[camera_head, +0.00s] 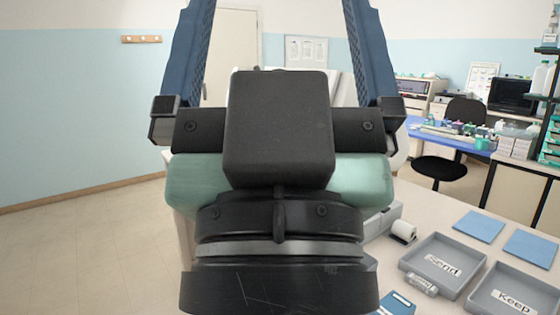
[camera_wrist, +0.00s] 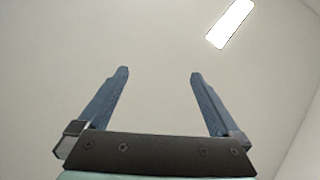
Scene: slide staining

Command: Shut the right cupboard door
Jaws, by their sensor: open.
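My gripper (camera_head: 278,12) fills the upper middle of the head view, pointing up, with its two blue fingers wide apart and nothing between them. The finger ends run out of the top of that view. In the wrist view my gripper (camera_wrist: 159,73) is open and empty against a plain ceiling. No cupboard door can be made out for certain in either view. A pale dark-edged cabinet front (camera_head: 516,188) stands at the right of the head view; I cannot tell whether it is the right cupboard. My gripper and wrist hide the middle of the room.
A counter at lower right bears a "Send" tray (camera_head: 443,264), a "Keep" tray (camera_head: 507,291) and blue mats (camera_head: 479,226). Behind are a black chair (camera_head: 441,169), a blue-topped bench (camera_head: 452,139) and a monitor (camera_head: 514,95). The floor (camera_head: 85,255) at left is clear.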

